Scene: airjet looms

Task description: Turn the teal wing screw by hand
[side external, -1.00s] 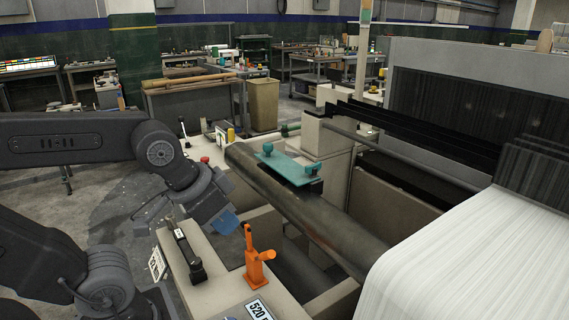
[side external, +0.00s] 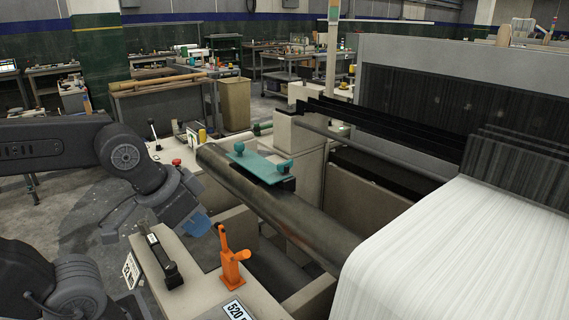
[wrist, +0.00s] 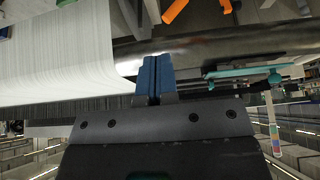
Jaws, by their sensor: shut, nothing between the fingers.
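A flat teal plate (side external: 262,167) with a teal knob (side external: 239,148) at its left end and another (side external: 285,166) at its right end sits on top of the dark roller. I cannot make out clear wings on either knob. In the wrist view the teal plate (wrist: 243,71) is right of my fingers, with one knob (wrist: 274,77) at its end. My gripper's blue fingers (wrist: 155,78) are shut and empty. In the side view my gripper (side external: 197,226) hangs left of and below the plate, apart from it, near the orange lever; its tips are partly hidden.
The orange lever (side external: 232,257) stands upright on the beige frame, with a black handled part (side external: 161,257) beside it. The long dark roller (side external: 290,222) runs toward the white fabric (side external: 450,255) at right. A red button (side external: 177,163) is behind my wrist.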

